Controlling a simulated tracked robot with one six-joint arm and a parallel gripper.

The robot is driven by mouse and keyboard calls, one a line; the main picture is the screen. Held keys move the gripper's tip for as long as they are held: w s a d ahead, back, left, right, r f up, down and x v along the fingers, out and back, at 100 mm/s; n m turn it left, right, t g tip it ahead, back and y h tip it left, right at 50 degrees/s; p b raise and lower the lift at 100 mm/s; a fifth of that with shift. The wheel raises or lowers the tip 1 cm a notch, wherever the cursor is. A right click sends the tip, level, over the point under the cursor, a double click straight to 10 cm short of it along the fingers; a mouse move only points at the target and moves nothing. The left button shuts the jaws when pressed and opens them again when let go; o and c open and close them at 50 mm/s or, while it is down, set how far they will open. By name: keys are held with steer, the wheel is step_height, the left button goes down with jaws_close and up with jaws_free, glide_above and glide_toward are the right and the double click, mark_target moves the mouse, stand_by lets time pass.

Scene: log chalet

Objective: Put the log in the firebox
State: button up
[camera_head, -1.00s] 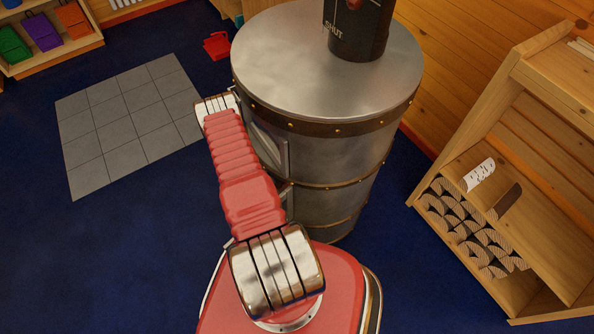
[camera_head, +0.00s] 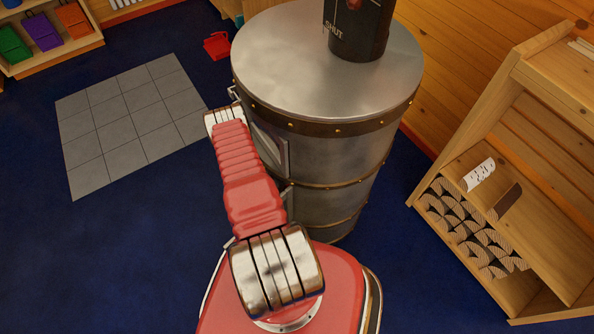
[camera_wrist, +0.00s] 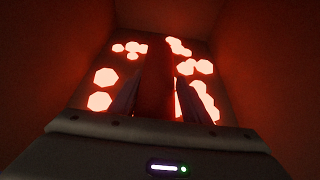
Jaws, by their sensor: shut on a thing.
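The stove (camera_head: 330,190) is a tall riveted metal drum in the head view, with a side door panel (camera_head: 270,148) beside my arm. My gripper is hidden in the head view, on the stove's left side. In the wrist view, the firebox interior (camera_wrist: 245,60) is dark red, with glowing embers (camera_wrist: 105,77). My gripper (camera_wrist: 162,86) is inside it, its two dark fingers shut on the log (camera_wrist: 155,75). The log looks dark red in the glow and points away over the embers. I cannot tell whether it touches them.
A grey tiled patch (camera_head: 130,125) lies on the blue floor at left. A wooden rack (camera_head: 480,180) with several logs stands at right. A flue pipe marked SHUT (camera_head: 358,35) rises from the stove top.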

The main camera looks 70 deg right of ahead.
steer(key=o, duration=1.3)
steer(key=shift+w, duration=0.1)
steer(key=v, duration=1.2)
steer(key=shift+r, duration=0.1)
